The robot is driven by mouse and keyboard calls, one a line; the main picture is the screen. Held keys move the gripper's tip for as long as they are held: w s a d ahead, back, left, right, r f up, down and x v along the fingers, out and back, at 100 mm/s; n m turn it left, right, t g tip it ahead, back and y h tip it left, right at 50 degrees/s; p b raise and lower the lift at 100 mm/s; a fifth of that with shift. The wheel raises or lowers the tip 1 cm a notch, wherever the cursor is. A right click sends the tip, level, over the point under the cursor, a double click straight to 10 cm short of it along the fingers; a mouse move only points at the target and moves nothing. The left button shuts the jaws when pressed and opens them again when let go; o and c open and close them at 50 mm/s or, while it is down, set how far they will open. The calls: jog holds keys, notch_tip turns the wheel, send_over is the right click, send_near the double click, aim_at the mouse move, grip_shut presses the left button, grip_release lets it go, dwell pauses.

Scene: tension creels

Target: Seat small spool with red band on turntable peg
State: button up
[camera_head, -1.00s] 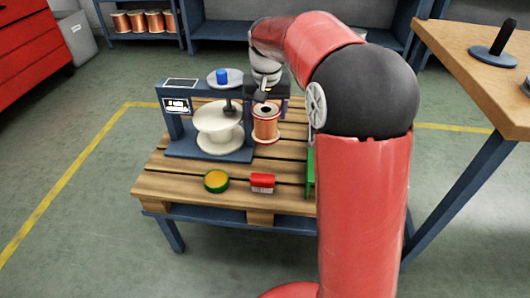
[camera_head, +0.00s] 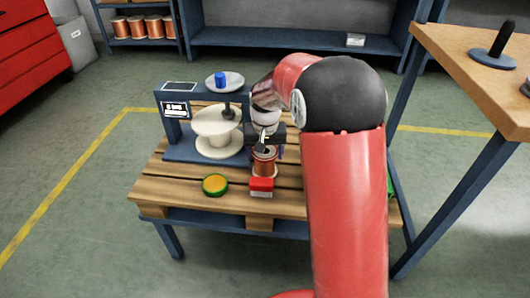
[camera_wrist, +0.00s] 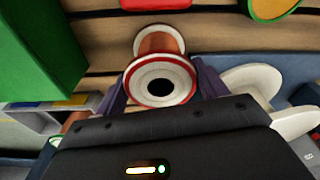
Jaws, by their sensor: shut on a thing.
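My gripper (camera_head: 265,143) is shut on a small copper spool (camera_head: 264,164). In the wrist view the spool (camera_wrist: 160,82) shows a pale flange with a red ring and a dark centre hole, between the two fingers of my gripper (camera_wrist: 162,90). The spool hangs over the slatted wooden platform, just behind a red box. Whether it touches the platform is unclear. A dark round base with an upright peg (camera_head: 502,40), possibly the turntable peg, stands on the wooden bench at the right, away from my gripper. Nothing is on that peg.
Left of my gripper is a blue stand with a large cream spool (camera_head: 217,132) and a small dish (camera_head: 224,82). A red box (camera_head: 261,187) and a green-orange roll (camera_head: 215,185) lie on the platform (camera_head: 165,188). A green block (camera_wrist: 40,50) shows in the wrist view.

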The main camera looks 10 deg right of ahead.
jog(key=o, duration=1.3)
jog(key=shift+f, duration=0.1)
